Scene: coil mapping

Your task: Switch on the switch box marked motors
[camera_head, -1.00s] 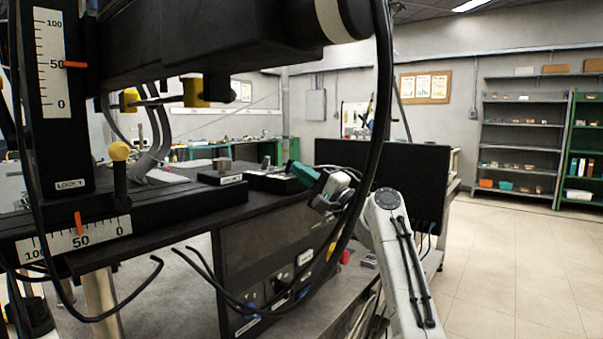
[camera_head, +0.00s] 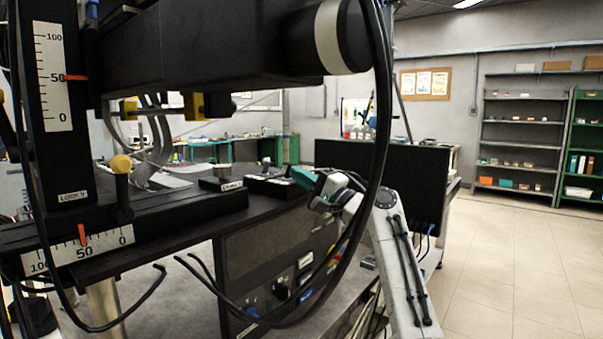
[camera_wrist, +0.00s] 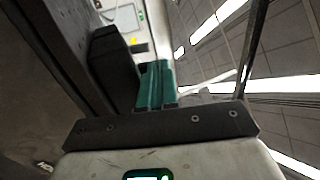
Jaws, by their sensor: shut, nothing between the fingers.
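My gripper (camera_head: 303,178) has green fingers and sits over the right part of the black bench top, beside the low black boxes. In the wrist view the green fingers (camera_wrist: 156,84) lie together, shut and empty. A low black box with a white label (camera_head: 221,184) stands on the bench, with another black box (camera_head: 268,186) just left of my fingertips. The labels are too small to read, so I cannot tell which box is marked motors. In the wrist view a dark block (camera_wrist: 112,58) is close to the left of the fingers.
A black rig with scales (camera_head: 55,75) and an overhead beam (camera_head: 230,45) fills the left. A thick black cable (camera_head: 384,110) hangs in front of my arm. A control panel (camera_head: 275,270) is below the bench top. A dark screen (camera_head: 385,185) stands behind. Open floor (camera_head: 520,260) lies right.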

